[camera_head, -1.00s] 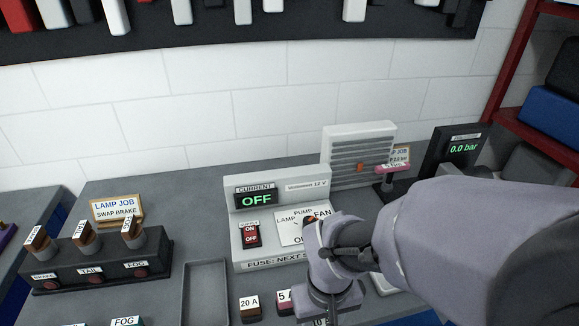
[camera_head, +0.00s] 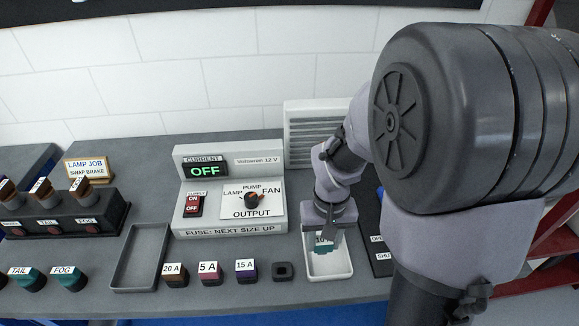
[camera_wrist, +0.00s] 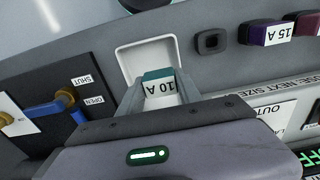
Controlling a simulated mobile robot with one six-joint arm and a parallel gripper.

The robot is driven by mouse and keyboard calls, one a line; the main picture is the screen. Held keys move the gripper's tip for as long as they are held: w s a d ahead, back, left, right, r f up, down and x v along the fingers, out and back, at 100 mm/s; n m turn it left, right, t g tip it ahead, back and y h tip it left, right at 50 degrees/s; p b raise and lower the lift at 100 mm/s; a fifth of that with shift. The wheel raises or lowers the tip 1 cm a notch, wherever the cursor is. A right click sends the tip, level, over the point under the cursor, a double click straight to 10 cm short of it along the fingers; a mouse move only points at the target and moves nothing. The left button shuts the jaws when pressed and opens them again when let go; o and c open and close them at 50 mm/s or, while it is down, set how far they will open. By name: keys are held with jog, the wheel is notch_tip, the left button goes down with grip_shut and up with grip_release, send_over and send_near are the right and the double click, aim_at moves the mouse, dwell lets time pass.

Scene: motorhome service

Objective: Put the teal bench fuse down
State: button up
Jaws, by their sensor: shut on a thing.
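The teal fuse, labelled 10 A (camera_head: 323,249), is between the fingers of my gripper (camera_head: 325,238). My gripper is shut on it. The fuse also shows in the wrist view (camera_wrist: 158,76), upside down in that picture, with a finger on either side. It is over or inside a small white tray (camera_head: 341,269) right of the power supply. The white tray's wall also shows in the wrist view (camera_wrist: 135,55). I cannot tell whether the fuse touches the tray's floor.
An empty black socket (camera_head: 283,271) sits just left of the tray. Beside it stand the 15 A fuse (camera_head: 246,271), 5 A fuse (camera_head: 209,273) and 20 A fuse (camera_head: 175,275). The power supply (camera_head: 230,200) reads OFF. A valve panel (camera_wrist: 55,100) lies beside the tray.

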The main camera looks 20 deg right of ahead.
jog(key=shift+w+d+f, duration=0.15)
jog(key=shift+w+d, duration=0.7)
jog(key=shift+w, duration=0.15)
jog(key=shift+w+d+f+b, duration=0.15)
jog(key=shift+f+b, duration=0.5)
jog(key=shift+f, duration=0.35)
jog(key=shift+w+d+f+b, duration=0.15)
jog(key=shift+f+b, duration=0.45)
jog(key=shift+f, duration=0.4)
jog(key=o, duration=1.3)
jog(key=shift+s+r, duration=0.1)
jog(key=shift+o, duration=0.2)
notch_tip(320, 180, up, 12)
jog(key=p, duration=0.5)
jog(key=s+a+r+m+t+y, duration=0.1)
jog(key=s+a+r+t, duration=0.4)
jog(key=s+a+r, duration=0.6)
jog(key=a+r+y, duration=0.1)
jog(key=a, duration=0.2)
jog(key=shift+s+a+r+t, duration=0.15)
jog(key=shift+a+r+t, duration=0.15)
jog(key=shift+t, duration=0.1)
